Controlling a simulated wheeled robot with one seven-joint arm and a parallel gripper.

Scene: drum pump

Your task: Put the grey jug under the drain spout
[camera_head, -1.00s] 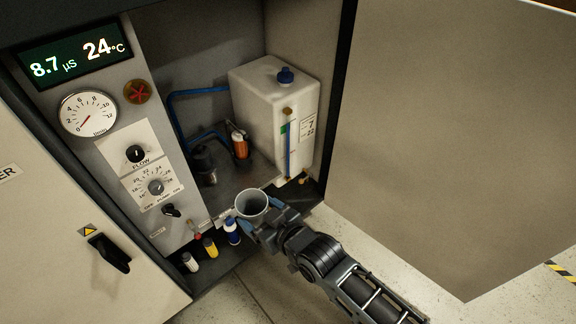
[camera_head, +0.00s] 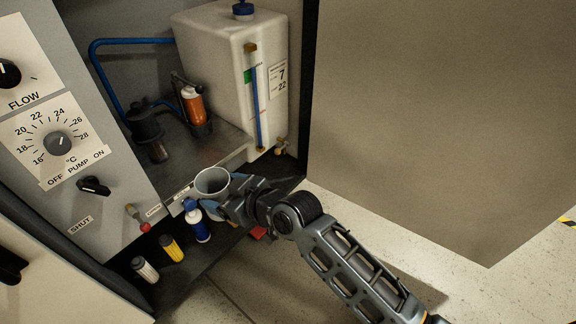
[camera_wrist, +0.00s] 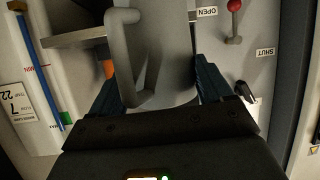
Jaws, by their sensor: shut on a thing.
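The grey jug (camera_head: 213,182) is held upright in my gripper (camera_head: 226,194), its open mouth facing up, at the front edge of the cabinet bay. In the wrist view the jug (camera_wrist: 165,45) fills the middle between the two blue fingers (camera_wrist: 160,88), its handle toward the camera. A small valve with a red-knobbed lever (camera_head: 143,226) sits low on the panel, left of the jug; the lever (camera_wrist: 234,20) also shows in the wrist view, between OPEN and SHUT labels. I cannot make out the drain spout's mouth.
Blue-white (camera_head: 197,222), yellow (camera_head: 171,248) and white (camera_head: 145,269) bottles stand on the dark lower ledge, close to the jug. A white tank (camera_head: 225,75) and an orange-bodied filter (camera_head: 194,108) stand behind. A large grey door (camera_head: 430,110) is at right.

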